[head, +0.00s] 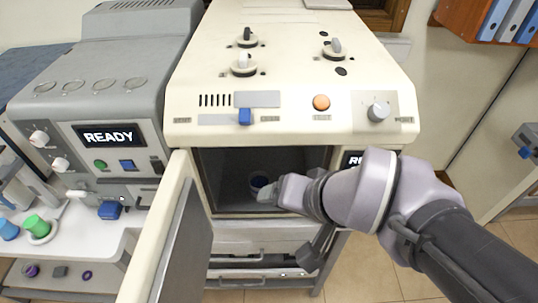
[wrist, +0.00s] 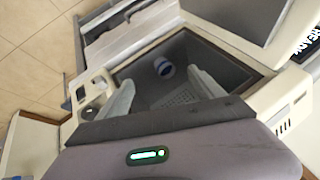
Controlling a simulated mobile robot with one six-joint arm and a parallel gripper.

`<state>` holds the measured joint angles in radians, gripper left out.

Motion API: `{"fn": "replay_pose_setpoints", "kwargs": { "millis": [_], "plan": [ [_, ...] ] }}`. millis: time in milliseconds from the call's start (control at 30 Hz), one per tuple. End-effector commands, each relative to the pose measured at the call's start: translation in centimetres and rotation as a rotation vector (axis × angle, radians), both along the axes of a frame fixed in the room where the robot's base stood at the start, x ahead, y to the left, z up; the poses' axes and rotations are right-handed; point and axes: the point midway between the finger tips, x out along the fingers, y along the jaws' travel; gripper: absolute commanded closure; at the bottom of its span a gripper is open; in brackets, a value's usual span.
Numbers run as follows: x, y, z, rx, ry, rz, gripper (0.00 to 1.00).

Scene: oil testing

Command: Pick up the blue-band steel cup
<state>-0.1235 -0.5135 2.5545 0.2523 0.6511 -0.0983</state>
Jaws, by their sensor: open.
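The steel cup with the blue band (head: 258,182) stands inside the open chamber of the cream machine (head: 290,150). In the wrist view the cup (wrist: 163,66) shows in the chamber, its blue-violet band visible, ahead of and between my two fingers. My gripper (head: 267,194) reaches into the chamber from the right and is beside the cup in the head view. In the wrist view my gripper (wrist: 160,80) is open and empty, with a gap between the fingers and the cup. The exact distance is hard to tell.
The chamber door (head: 170,240) hangs open at the left. The chamber walls and front frame surround my gripper closely. A grey machine reading READY (head: 108,136) stands at left, with a blue cup (head: 8,230) and a green cup (head: 36,226) on the bench below.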

Motion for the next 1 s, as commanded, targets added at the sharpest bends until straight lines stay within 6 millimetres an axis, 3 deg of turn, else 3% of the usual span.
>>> {"fn": "replay_pose_setpoints", "kwargs": {
  "millis": [33, 100, 333, 467, 667, 767, 1000],
  "plan": [
    [0.9, 1.0, 1.2, 0.003, 0.000, 0.022, 0.23],
    [2.4, 2.3, 1.5, 0.003, -0.015, 0.045, 0.23],
    [6.4, 5.7, 0.7, -0.082, -0.047, 0.078, 0.23],
    [7.3, 6.1, -0.9, -0.200, -0.051, 0.081, 0.23],
    [7.2, 5.0, -3.1, -0.390, -0.054, 0.091, 0.23],
    [7.9, 4.7, -5.0, -0.415, -0.055, 0.090, 0.23],
    [11.7, 4.6, -11.6, -0.413, -0.056, 0.088, 0.23]
  ]
}}
